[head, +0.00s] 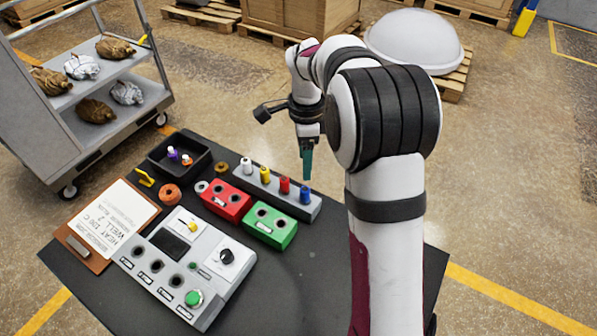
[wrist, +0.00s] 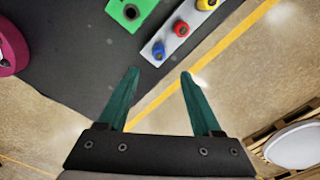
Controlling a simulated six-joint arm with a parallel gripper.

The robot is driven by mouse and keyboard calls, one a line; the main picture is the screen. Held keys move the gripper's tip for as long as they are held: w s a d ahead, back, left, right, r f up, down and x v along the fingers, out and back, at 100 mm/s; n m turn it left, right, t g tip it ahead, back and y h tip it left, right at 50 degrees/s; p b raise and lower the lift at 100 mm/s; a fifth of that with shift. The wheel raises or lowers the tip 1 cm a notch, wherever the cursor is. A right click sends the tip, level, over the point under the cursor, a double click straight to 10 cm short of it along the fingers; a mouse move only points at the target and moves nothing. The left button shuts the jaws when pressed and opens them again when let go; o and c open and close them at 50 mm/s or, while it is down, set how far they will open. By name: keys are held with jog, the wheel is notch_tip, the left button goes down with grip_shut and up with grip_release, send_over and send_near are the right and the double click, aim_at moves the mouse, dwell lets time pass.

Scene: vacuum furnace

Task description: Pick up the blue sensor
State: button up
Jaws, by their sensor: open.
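The blue sensor (head: 305,195) stands upright at the right end of a grey rack (head: 270,190) in the head view, beside a red sensor (head: 284,186), with a yellow and a white one further left. In the wrist view the blue sensor (wrist: 158,49) lies just beyond the gap between my fingertips. My gripper (head: 307,182) has teal fingers pointing down near the rack's right end. In the wrist view my gripper (wrist: 160,73) is open, with nothing between its fingers. In the head view the fingertips come close to the blue sensor; I cannot tell the exact gap.
A green block (head: 270,228) and a red block (head: 226,201) with holes stand in front of the rack. A control panel (head: 184,265), a clipboard (head: 107,222) and a black tray (head: 166,167) lie to the left. The dark table is clear at the front right.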

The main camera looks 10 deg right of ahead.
aim_at(305, 189)
notch_tip(305, 189, down, 11)
jog(key=shift+s+f, duration=0.1)
grip_shut()
dwell(0.3)
